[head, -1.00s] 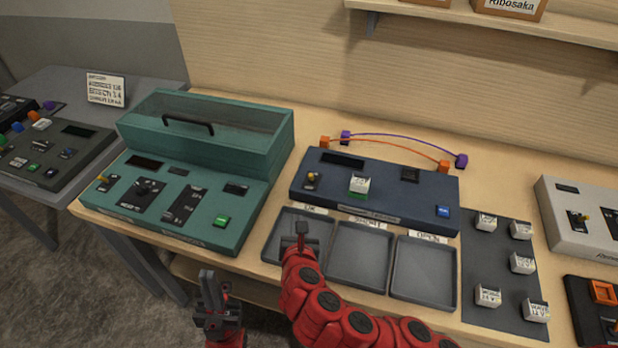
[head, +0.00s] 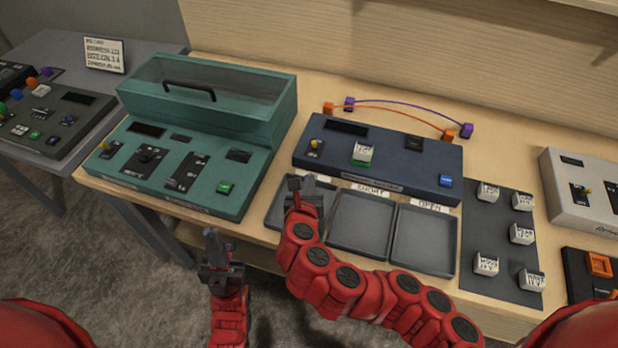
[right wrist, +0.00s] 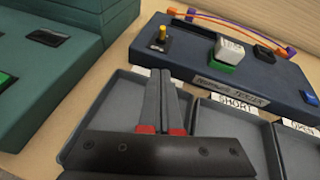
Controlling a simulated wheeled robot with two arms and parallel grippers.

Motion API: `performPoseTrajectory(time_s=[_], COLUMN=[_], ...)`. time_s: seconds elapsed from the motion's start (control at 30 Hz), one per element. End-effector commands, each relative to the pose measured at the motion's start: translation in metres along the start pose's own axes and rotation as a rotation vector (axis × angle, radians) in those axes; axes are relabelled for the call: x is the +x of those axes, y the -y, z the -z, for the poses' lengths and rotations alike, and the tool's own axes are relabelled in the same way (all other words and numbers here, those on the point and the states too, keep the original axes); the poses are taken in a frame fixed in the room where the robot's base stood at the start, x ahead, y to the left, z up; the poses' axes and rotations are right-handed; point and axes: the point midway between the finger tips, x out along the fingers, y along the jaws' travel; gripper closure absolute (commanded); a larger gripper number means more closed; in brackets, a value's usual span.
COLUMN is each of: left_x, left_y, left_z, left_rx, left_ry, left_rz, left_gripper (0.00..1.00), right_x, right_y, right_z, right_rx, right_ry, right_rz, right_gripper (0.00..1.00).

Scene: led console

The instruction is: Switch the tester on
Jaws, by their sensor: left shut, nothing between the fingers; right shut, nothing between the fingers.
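The tester is a dark blue box (head: 390,177) behind the trays in the head view, and it also shows in the right wrist view (right wrist: 225,82). Its yellow-tipped toggle (head: 314,147) stands at its left end, also seen in the right wrist view (right wrist: 162,36). Its display (head: 346,127) looks dark. A white module (head: 363,152) sits in a green socket on top. My right gripper (head: 301,184) is shut and empty, over the left tray, in front of the toggle and apart from it. My left gripper (head: 214,243) is shut and empty in front of the table.
Three grey trays (head: 361,222) stand before the tester. A teal console (head: 180,200) is close on the left. Orange and purple leads (head: 400,106) arch behind the tester. Several white modules lie on a dark mat (head: 497,250) at right, beside a light grey device (head: 585,195).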

Motion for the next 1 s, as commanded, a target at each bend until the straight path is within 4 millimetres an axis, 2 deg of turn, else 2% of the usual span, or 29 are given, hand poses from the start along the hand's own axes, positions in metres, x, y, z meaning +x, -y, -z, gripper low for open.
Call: performPoseTrajectory(time_s=[0.47,0.53,0.73,1.0], left_x=[0.022,0.031,0.039,0.040], left_y=[0.001,0.002,0.002,0.002], left_z=[0.004,0.005,0.006,0.007], left_rx=[0.000,0.000,0.000,0.000], left_ry=[0.000,0.000,0.000,0.000], left_rz=[0.000,0.000,0.000,0.000], left_gripper=[1.00,1.00,1.00,1.00], right_x=[0.072,0.080,0.095,0.099], right_y=[0.001,0.002,0.002,0.001], right_z=[-0.001,-0.014,-0.026,-0.028], right_rx=[0.000,0.004,0.001,0.001], right_ry=[-0.003,-0.002,-0.001,0.000], right_rz=[0.003,0.006,0.005,0.002], right_gripper=[1.00,1.00,1.00,1.00])
